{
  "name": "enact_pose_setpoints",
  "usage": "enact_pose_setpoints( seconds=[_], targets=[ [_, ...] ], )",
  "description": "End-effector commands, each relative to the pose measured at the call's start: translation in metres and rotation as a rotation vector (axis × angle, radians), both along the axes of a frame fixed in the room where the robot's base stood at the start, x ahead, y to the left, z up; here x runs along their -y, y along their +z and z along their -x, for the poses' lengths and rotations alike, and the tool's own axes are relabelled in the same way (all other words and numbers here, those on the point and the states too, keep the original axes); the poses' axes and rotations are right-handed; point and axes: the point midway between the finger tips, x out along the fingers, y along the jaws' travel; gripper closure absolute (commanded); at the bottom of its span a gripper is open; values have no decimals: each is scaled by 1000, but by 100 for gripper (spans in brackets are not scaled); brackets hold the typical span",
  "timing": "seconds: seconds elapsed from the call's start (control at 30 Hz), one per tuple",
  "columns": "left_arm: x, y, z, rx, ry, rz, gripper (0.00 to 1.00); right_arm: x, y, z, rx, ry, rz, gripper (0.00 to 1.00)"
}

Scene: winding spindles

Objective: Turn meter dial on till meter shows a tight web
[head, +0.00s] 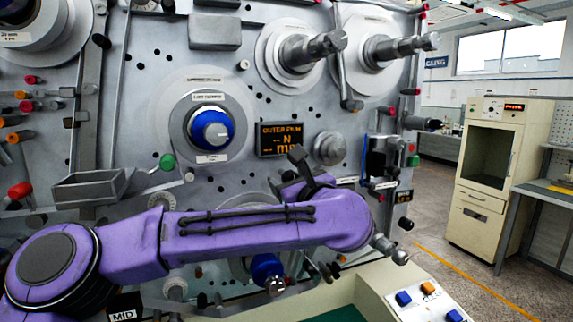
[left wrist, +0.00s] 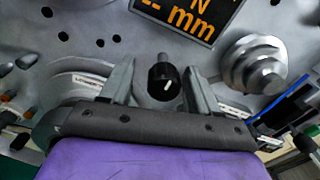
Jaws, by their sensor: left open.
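The meter (head: 281,138) is a dark display on the grey panel with orange text reading "OUTER FILM", "N" and "mm"; its values are not readable in the head view. The left wrist view shows its lower part (left wrist: 185,18), with dashes before "mm". Below it is a small black dial (left wrist: 164,84) with a white pointer line. My left gripper (left wrist: 158,70) is open, with one finger on each side of the dial and visible gaps. In the head view my left gripper (head: 302,165) is below the meter, and the dial is hidden. My right gripper is out of view.
A round grey knob (head: 331,148) sticks out right of the meter. A blue-centred spindle (head: 211,129) is left of it, and grey spindles (head: 305,48) project above. A metal tray (head: 90,187) is at left. A button box (head: 425,298) stands at the lower right.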

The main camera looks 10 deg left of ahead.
Motion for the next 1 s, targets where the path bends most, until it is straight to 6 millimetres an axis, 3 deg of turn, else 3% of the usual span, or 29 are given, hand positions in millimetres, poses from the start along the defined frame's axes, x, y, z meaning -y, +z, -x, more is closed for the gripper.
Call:
enact_pose_setpoints(
  seconds=[0.13,0.43,0.47,0.6,0.63,1.0],
  targets=[
    [-12,1,-17,-4,2,-1,39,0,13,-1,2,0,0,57],
    [-15,-2,-21,-1,1,-3,39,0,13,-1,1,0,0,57],
    [-15,-1,-21,-1,2,-3,42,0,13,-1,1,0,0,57],
    [-16,-2,-21,-2,2,-4,88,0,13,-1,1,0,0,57],
    [-15,-2,-21,-2,2,-4,95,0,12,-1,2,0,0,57],
    [-15,-3,-21,-22,2,-33,95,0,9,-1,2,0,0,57]
  ],
)
